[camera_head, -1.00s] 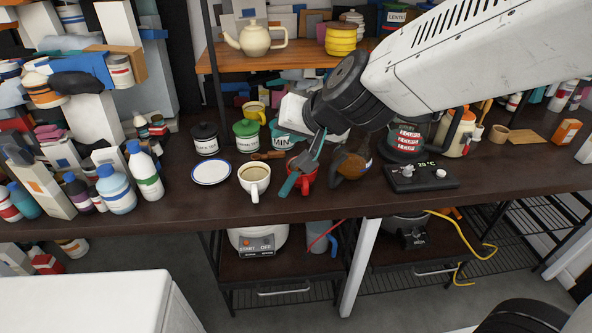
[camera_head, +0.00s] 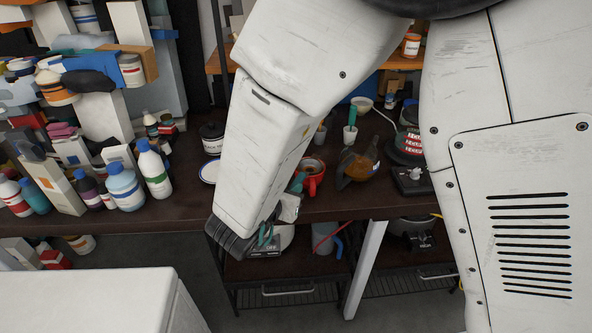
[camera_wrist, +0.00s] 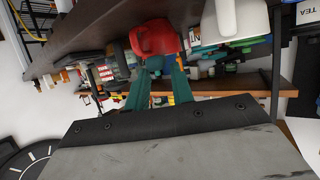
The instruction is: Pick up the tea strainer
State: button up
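I cannot make out the tea strainer for certain in either view. A red mug (camera_head: 313,174) stands near the front edge of the dark table, with something brown inside. It also shows upside down in the wrist view (camera_wrist: 157,38). My gripper (camera_wrist: 161,62) has two teal fingers pointing at the red mug, with a gap showing between them. Their tips overlap the mug's edge in the picture, and I cannot tell if they touch it. In the head view my forearm hides most of the gripper.
A brown glass pot (camera_head: 358,164) stands right of the mug. A white cup (camera_wrist: 227,18) is beside the mug in the wrist view. A small white container with a teal item (camera_head: 350,130) stands behind. Bottles (camera_head: 154,168) crowd the left. My arm hides the table's middle.

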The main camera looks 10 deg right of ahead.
aim_at(297, 180)
jog(key=x, duration=0.5)
jog(key=shift+r, duration=0.2)
jog(key=c, duration=0.5)
grip_shut()
jog(key=shift+r, duration=0.15)
